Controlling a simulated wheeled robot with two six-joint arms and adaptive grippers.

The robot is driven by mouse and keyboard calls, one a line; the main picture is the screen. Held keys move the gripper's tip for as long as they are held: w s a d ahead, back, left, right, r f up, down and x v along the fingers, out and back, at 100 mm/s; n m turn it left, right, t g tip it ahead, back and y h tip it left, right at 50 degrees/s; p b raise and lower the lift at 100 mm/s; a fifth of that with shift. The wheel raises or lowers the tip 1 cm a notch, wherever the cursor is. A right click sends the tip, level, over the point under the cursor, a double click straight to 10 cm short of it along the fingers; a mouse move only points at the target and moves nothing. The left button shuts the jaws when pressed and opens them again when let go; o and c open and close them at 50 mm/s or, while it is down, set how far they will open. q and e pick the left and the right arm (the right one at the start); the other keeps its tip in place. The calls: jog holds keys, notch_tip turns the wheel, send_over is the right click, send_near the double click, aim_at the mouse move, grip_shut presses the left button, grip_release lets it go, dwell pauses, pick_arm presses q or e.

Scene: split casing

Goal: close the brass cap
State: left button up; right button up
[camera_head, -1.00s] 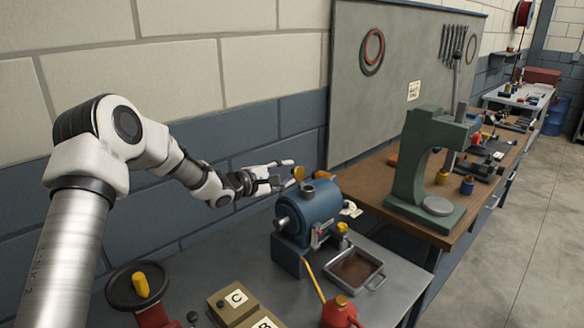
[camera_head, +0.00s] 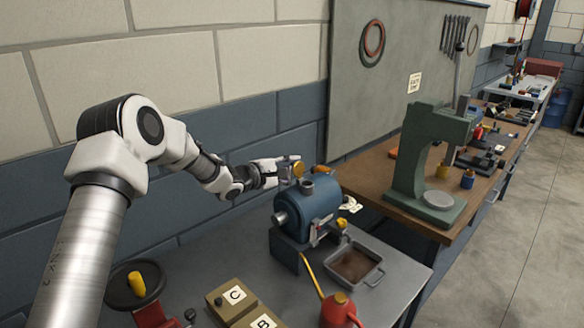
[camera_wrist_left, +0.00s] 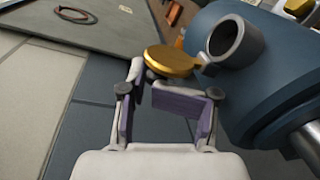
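The brass cap (camera_head: 299,170) stands swung open beside the round filler neck (camera_head: 307,187) on top of the blue casing (camera_head: 310,206). In the left wrist view the cap (camera_wrist_left: 170,60) is a gold disc to the left of the open grey neck (camera_wrist_left: 236,40), joined near it by a small lug. My left gripper (camera_head: 288,166) is at the cap's left, behind the casing. In the left wrist view its purple-padded fingers (camera_wrist_left: 158,94) are apart with nothing between them, and the cap lies just beyond their tips; contact cannot be told. My right gripper is not in view.
A green press (camera_head: 429,165) stands right on a wooden bench. The wall and pegboard are behind.

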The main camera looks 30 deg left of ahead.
pick_arm(q)
jog(key=shift+s+a+r+p, duration=0.2)
jog(key=shift+s+a+p, duration=0.1)
jog(key=shift+s+p, duration=0.25)
jog(key=f+p+v, duration=0.1)
jog(key=p+v, duration=0.4)
jog(key=v, duration=0.2)
jog(key=shift+s+r, duration=0.3)
jog(key=shift+r, duration=0.1)
jog(key=shift+s, duration=0.1)
jog(key=v, duration=0.7)
jog(key=shift+s+r, duration=0.1)
